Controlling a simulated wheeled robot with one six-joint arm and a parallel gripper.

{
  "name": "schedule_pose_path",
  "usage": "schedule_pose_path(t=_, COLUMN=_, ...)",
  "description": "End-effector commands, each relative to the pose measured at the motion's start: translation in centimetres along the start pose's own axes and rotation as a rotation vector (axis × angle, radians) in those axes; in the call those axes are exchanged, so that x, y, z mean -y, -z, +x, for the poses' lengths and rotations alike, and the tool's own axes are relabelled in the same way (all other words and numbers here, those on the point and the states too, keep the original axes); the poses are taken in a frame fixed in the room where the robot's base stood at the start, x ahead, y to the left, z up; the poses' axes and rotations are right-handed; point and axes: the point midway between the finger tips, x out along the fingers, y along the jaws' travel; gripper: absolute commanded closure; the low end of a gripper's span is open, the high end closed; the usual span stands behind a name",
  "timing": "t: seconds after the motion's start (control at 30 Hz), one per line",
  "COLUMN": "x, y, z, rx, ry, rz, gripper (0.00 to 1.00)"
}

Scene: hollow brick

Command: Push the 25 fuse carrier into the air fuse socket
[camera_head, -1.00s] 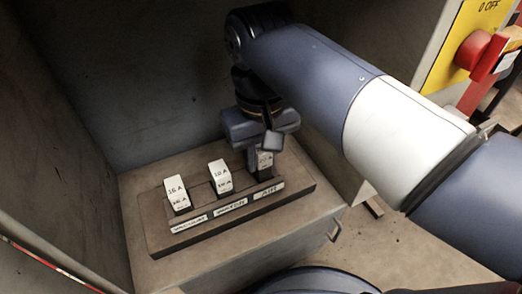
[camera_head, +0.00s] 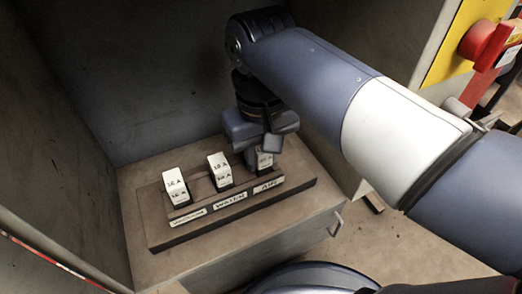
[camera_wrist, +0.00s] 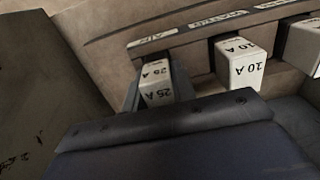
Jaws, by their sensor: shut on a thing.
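The white 25 A fuse carrier (camera_wrist: 157,84) stands at the air position, behind the AIR label (camera_head: 268,186). In the head view the carrier (camera_head: 264,160) is partly covered by my gripper (camera_head: 262,150). My gripper is shut on it from above, and its finger (camera_wrist: 131,98) shows beside the carrier in the wrist view. The air fuse socket under the carrier is hidden, so I cannot tell how deep the carrier sits.
A 10 A carrier (camera_head: 219,168) stands behind the WATER label (camera_head: 230,200). A 16 A carrier (camera_head: 176,185) stands at the left end of the brown fuse base (camera_head: 160,236). Cabinet walls enclose the back and left. A red switch (camera_head: 484,44) is at the upper right.

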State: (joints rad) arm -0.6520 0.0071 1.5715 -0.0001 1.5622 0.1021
Motion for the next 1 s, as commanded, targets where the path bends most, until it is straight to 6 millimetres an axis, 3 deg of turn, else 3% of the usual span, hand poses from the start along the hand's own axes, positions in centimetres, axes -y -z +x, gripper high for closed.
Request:
schedule_pose_path(t=0.13, x=0.0, y=0.0, z=0.3, rx=0.0, ry=0.0, rz=0.0, gripper=1.0)
schedule_pose_path(t=0.17, x=0.0, y=0.0, z=0.3, rx=0.001, ry=0.0, rz=0.0, gripper=0.74)
schedule_pose_path(t=0.47, x=0.0, y=0.0, z=0.4, rx=0.003, ry=-0.001, rz=0.0, gripper=0.49)
schedule_pose_path(t=0.77, x=0.1, y=-0.1, z=0.3, rx=0.005, ry=0.001, rz=0.0, gripper=0.49)
schedule_pose_path(t=1.0, x=0.0, y=-0.1, z=-2.2, rx=0.002, ry=0.0, rz=0.0, gripper=0.49)
